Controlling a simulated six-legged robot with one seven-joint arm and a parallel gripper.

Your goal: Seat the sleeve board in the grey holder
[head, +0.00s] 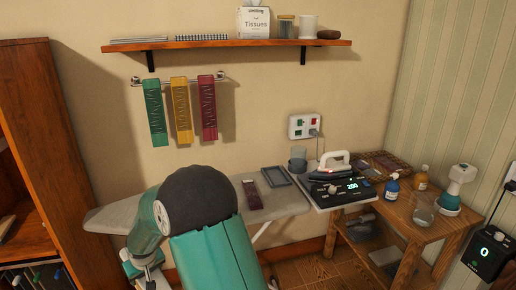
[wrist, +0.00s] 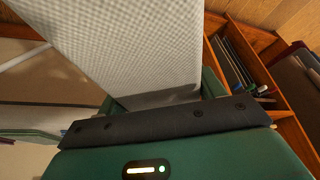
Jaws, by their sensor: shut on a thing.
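A pale grey woven-covered board, which looks like the sleeve board (wrist: 130,45), fills the upper middle of the wrist view. My gripper (wrist: 162,96) is shut on its near end, with green fingers on either side of it. The board extends away from the gripper; its far end is out of frame. In the head view my arm hides most of the gripper and I cannot make out the board there. A shallow grey rectangular tray (head: 276,177), possibly the grey holder, lies on the ironing board, well to the right of my arm.
The ironing board (head: 285,202) runs along the wall, with a dark red strip (head: 251,194) on it. An iron (head: 328,172) sits on its station at the right. A wooden table (head: 400,212) holds bottles. A wooden cabinet (head: 40,150) stands close at left.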

